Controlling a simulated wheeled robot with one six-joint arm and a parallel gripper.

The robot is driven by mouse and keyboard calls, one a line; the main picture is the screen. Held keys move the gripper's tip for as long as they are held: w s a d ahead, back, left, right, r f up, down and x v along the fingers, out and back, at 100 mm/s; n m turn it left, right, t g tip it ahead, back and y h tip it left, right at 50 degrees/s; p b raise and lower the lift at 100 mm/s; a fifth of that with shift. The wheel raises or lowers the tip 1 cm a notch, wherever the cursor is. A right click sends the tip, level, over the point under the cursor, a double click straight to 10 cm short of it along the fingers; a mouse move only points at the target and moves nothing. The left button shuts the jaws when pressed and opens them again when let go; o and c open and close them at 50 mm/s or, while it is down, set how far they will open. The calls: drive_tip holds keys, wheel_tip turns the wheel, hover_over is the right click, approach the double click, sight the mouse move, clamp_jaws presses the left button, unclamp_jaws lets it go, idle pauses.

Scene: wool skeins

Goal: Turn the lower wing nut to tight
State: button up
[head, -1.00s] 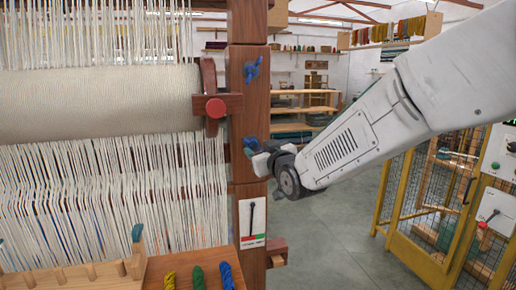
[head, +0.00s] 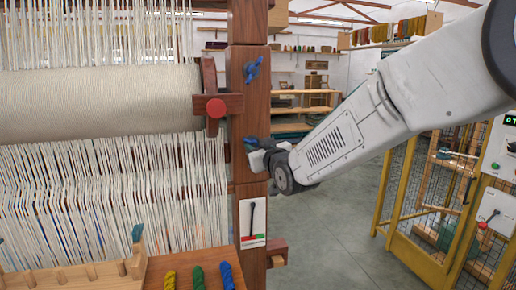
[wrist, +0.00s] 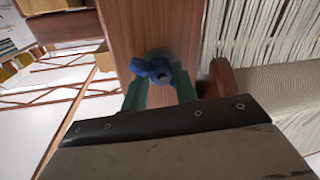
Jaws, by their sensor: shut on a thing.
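The lower wing nut (head: 250,142) is blue and sits on the front of the wooden loom post (head: 249,110). In the head view my gripper (head: 262,149) is at this nut and hides most of it. In the wrist view the blue nut (wrist: 157,68) is between the green fingers of my gripper (wrist: 160,78), which is shut on it. One wing sticks out to the left there. The upper wing nut (head: 253,69), also blue, is higher on the same post, tilted and apart from my gripper.
A white plate with a dark pointer and a red and green strip (head: 252,222) is on the post below. A red-ended peg (head: 216,108) and white warp threads (head: 110,190) lie left. A yellow mesh cage (head: 430,200) stands right. The floor between is clear.

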drive_tip(key=m, duration=0.4)
drive_tip(key=shift+f+t, duration=0.1)
drive_tip(key=shift+t, duration=0.2)
drive_tip(key=m, duration=0.5)
drive_tip(key=shift+a+t, duration=0.15)
drive_tip(key=shift+t, duration=0.15)
drive_tip(key=m, duration=0.5)
drive_tip(key=shift+a+t+h, duration=0.1)
drive_tip(key=shift+t+h, duration=0.3)
drive_tip(key=shift+s+m+t+h, duration=0.1)
drive_tip(key=shift+m+t+h, duration=0.3)
drive_tip(key=shift+m, duration=1.9)
drive_tip(key=shift+h, duration=0.3)
